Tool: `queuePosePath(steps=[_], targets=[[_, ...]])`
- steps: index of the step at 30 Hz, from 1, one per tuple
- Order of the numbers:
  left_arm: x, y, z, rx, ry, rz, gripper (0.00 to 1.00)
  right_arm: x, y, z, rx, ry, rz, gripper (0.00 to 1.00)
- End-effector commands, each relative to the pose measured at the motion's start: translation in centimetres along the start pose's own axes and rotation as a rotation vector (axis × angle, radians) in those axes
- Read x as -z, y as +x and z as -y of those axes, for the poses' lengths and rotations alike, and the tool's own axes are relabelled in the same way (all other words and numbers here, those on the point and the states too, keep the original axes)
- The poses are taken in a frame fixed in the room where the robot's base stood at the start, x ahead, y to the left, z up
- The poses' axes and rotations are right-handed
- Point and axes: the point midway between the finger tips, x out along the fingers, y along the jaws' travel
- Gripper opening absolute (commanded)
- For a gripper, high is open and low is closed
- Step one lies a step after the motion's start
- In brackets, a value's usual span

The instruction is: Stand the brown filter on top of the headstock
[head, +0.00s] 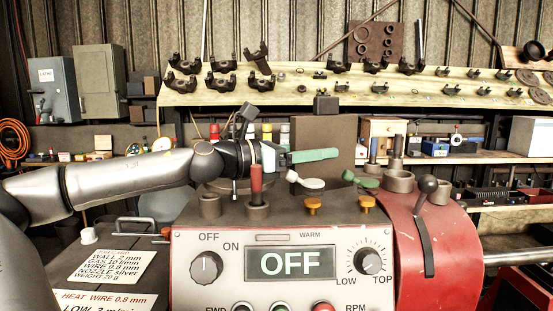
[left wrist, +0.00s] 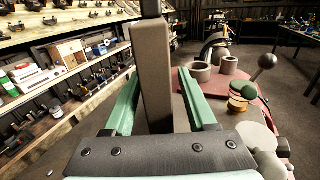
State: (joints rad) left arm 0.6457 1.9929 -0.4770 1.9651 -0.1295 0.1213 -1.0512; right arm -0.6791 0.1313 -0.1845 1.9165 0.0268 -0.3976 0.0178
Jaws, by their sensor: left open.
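A tall brown block, which looks like the brown filter (head: 325,133), stands upright behind my left gripper in the head view. In the left wrist view the brown filter (left wrist: 151,70) rises between the two green fingers, with gaps showing on both sides. My left gripper (head: 335,155) is open, its fingers pointing right above the headstock (head: 215,240); it also shows in the left wrist view (left wrist: 155,100). The filter's lower end is hidden, so I cannot tell what it rests on. My right gripper is not in view.
Grey cups (head: 398,181), yellow knobs (head: 312,204), a red-handled lever (head: 256,180) and a black ball lever (head: 427,186) stand up around the headstock top and red cover (head: 440,240). A parts rack (head: 400,90) and shelf lie behind.

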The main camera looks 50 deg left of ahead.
Motion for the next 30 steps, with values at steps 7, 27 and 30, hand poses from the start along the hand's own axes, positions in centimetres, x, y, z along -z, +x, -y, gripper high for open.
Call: queuePosePath(steps=[7, 27, 30], targets=[[0.3, -3.6, -0.1, -0.004, 0.003, 0.004, 0.57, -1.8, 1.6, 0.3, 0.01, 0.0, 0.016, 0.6], [0.1, -10.5, 0.0, -0.002, -0.003, 0.0, 0.57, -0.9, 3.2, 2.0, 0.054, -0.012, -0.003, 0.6], [0.1, -10.5, 0.0, -0.001, -0.003, 0.0, 0.57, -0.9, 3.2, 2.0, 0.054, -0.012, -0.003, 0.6]])
